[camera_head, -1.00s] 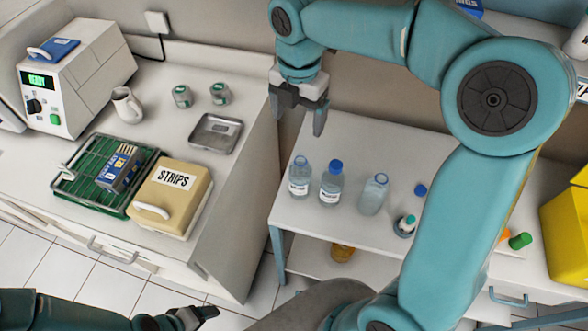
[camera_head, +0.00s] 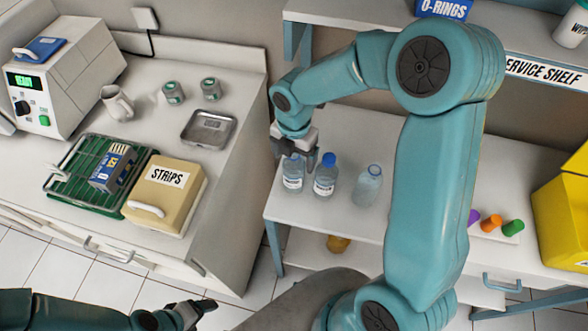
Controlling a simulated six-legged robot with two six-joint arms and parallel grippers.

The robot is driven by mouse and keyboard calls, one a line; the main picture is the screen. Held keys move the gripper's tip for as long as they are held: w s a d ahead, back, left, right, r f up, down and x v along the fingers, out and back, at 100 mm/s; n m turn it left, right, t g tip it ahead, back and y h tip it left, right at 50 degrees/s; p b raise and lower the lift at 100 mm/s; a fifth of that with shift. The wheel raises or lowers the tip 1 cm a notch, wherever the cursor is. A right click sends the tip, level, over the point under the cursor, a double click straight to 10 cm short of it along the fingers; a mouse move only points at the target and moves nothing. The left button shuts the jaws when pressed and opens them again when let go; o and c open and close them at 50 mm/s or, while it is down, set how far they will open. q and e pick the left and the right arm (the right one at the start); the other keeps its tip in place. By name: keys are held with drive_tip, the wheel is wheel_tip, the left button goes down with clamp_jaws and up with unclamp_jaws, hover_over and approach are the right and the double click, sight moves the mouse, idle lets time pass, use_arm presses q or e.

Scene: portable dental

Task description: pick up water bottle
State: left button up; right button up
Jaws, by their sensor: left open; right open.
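Three bottles stand upright on the white table. The left bottle (camera_head: 292,182) is clear with a label; its top is partly hidden by my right gripper. The middle bottle (camera_head: 325,180) is clear with a label and a blue cap. The right bottle (camera_head: 368,187) is clear, with a blue rim and no visible label. My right gripper (camera_head: 295,154) is open, its fingers pointing down at the left bottle's top; I cannot tell whether they are around its neck or behind it. My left gripper (camera_head: 200,309) is open and empty at the lower left, far from the bottles.
A side counter (camera_head: 220,175) holds a strips box (camera_head: 172,187), a green rack (camera_head: 65,183), a metal tray (camera_head: 210,128), a mug and jars. A service shelf (camera_head: 350,18) hangs behind the table. My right forearm hides the table's middle.

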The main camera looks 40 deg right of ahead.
drive_tip(key=shift+w+f, duration=0.1)
drive_tip(key=shift+f, duration=0.3)
drive_tip(key=shift+a+r, duration=0.1)
drive_tip(key=shift+s, duration=0.2)
drive_tip(key=shift+c, duration=1.2)
drive_tip(key=shift+w, duration=0.1)
clamp_jaws()
